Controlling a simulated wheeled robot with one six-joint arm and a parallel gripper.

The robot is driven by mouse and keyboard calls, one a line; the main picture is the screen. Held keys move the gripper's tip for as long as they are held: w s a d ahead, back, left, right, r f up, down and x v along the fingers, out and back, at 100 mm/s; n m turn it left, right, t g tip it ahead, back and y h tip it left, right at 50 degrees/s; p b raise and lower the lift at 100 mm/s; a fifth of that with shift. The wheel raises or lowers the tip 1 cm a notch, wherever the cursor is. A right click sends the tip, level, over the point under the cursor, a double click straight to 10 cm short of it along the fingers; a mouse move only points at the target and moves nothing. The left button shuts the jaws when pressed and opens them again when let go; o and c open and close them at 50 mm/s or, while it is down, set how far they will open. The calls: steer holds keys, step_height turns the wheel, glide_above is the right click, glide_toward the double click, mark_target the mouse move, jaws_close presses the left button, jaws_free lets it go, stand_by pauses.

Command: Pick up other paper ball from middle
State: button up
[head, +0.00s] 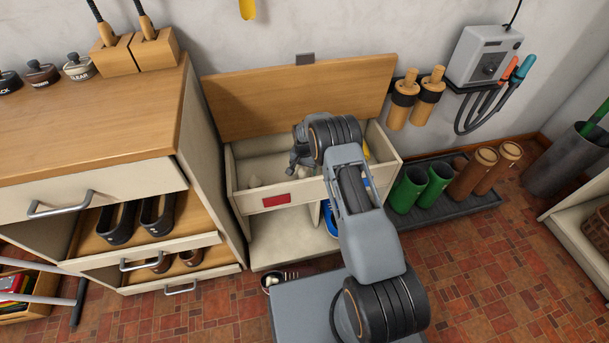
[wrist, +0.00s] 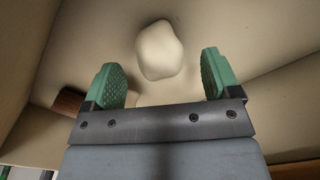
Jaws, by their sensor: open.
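A pale, crumpled paper ball (wrist: 160,50) lies on the beige floor of the open compartment in the wrist view. My gripper (wrist: 160,64) is open and empty, with its green ribbed fingertips to the left and right of the ball; whether they are level with it in depth I cannot tell. A second pale bit (wrist: 133,98) shows just above the gripper's dark plate, mostly hidden by it. In the head view my gripper (head: 299,160) is down inside the bin (head: 238,200), left of my arm. A pale lump (head: 254,181) shows in the bin's left part.
A brown block (wrist: 68,101) lies left of the left finger in the wrist view. The bin's wooden lid (head: 300,95) stands open at the back. A wooden cabinet (head: 110,130) stands close on the left, and green boots (head: 410,188) stand on the right.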

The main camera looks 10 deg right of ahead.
mark_target(304, 169)
step_height(304, 169, down, 4)
steer(key=shift+r+b, duration=0.25)
steer(key=shift+b, duration=0.3)
steer(key=shift+c, duration=0.4)
steer(key=c, duration=0.9)
